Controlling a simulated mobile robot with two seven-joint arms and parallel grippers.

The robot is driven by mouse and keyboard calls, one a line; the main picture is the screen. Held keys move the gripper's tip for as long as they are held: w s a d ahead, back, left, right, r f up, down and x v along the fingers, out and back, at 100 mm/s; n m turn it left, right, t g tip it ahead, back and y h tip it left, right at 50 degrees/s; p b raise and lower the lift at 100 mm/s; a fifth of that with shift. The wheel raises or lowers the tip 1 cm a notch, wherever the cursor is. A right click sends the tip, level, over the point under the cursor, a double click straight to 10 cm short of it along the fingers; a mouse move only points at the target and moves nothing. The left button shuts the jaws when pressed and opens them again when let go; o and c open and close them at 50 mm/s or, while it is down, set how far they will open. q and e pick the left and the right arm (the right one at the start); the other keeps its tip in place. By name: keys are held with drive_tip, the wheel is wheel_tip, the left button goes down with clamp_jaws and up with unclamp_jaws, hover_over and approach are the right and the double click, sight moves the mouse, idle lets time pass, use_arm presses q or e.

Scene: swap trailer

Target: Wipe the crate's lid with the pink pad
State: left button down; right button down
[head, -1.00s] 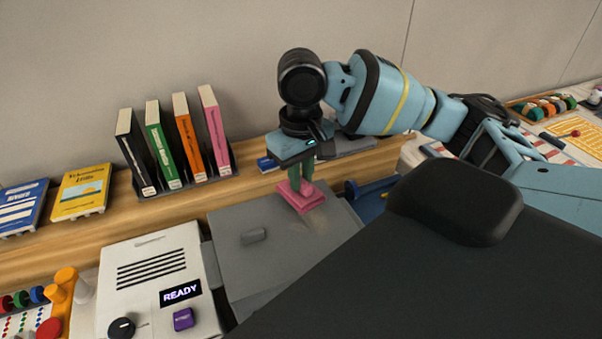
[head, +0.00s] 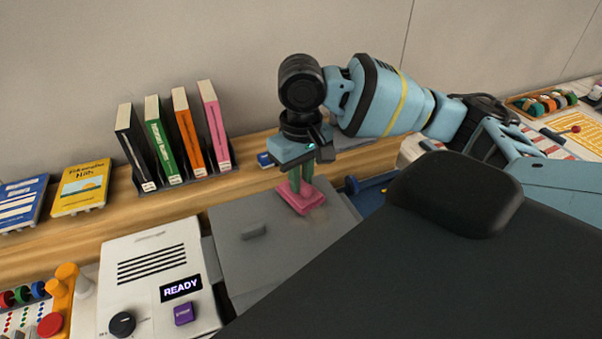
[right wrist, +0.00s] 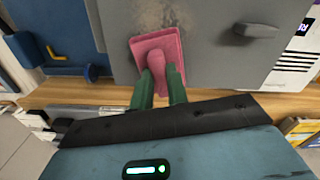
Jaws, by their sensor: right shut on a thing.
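The crate's grey lid (head: 250,260) lies flat in the middle of the head view, with a small grey handle (head: 253,231) on it. The pink pad (head: 300,198) is on the lid's back part. My right gripper (head: 302,182) is shut on the pad's raised grip. In the right wrist view, the green fingers (right wrist: 160,85) close on the pad's knob, and the pad (right wrist: 157,48) appears flat against the lid. A brownish smudge (right wrist: 152,15) shows on the lid beside the pad. My left gripper is not in view.
A white device with a READY screen (head: 181,289) stands left of the crate. Several books in a rack (head: 185,175) stand behind on the wooden shelf. A blue object (head: 372,190) lies right of the lid. My dark body covers the lower right.

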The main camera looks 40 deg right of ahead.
sight(309, 203)
drive_tip(key=shift+s+f, duration=0.1)
drive_tip(key=shift+s, duration=0.05)
drive_tip(key=shift+s+a, duration=0.3)
drive_tip(key=shift+s, duration=0.5)
drive_tip(key=shift+s+a, duration=0.25)
drive_tip(key=shift+s, duration=0.55)
drive_tip(key=shift+s+a+f, duration=0.1)
drive_tip(key=shift+s+a, duration=0.2)
drive_tip(key=shift+s, duration=0.55)
drive_tip(key=shift+s+a, duration=0.25)
drive_tip(key=shift+s, duration=0.6)
drive_tip(key=shift+s+a, duration=0.1)
drive_tip(key=shift+s, duration=0.1)
drive_tip(key=shift+s+a, duration=0.25)
drive_tip(key=shift+s, duration=0.5)
drive_tip(key=shift+s+a, duration=0.2)
drive_tip(key=shift+s, duration=0.5)
